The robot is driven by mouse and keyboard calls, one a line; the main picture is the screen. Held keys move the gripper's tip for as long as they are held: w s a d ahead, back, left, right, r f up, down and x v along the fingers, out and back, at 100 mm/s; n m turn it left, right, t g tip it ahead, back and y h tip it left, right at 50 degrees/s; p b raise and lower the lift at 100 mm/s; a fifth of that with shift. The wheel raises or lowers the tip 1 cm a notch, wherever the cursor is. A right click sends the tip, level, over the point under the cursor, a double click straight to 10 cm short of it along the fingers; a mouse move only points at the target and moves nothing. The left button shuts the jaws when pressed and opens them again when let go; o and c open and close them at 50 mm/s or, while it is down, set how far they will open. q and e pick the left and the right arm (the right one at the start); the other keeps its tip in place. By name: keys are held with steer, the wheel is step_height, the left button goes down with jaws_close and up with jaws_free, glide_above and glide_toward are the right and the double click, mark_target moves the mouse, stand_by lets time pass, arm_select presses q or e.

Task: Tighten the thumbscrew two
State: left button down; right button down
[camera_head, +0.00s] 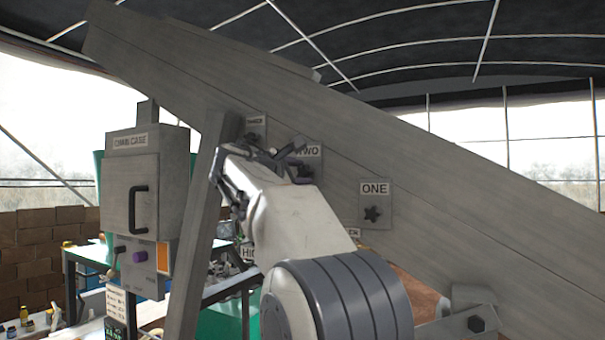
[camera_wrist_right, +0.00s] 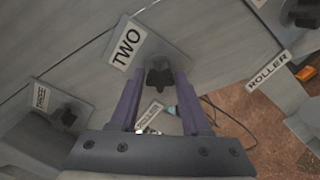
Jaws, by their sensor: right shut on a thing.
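Thumbscrew two is a dark knob (camera_wrist_right: 160,76) under the plate labelled TWO (camera_wrist_right: 127,45) in the right wrist view. My right gripper (camera_wrist_right: 158,92) has its two purple-grey fingers on either side of this knob, shut on it. In the head view the right gripper (camera_head: 275,160) reaches up to the grey sloping beam, beside the TWO plate (camera_head: 311,153). The knob is mostly hidden there by the gripper and arm. My left gripper is not in view.
Another dark knob (camera_wrist_right: 68,116) is by the THREE plate (camera_wrist_right: 40,98). A grey upright post (camera_head: 201,235) and a grey case with a handle (camera_head: 131,190) stand left of the arm. A ROLLER label (camera_wrist_right: 268,70) is at right.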

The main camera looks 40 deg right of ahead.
mark_target(302, 172)
steer(key=shift+m+b, duration=0.85)
steer(key=shift+m, duration=0.85)
steer(key=shift+c, duration=2.2)
jaws_free()
steer(key=shift+b+v, duration=0.7)
steer(key=shift+v, duration=1.3)
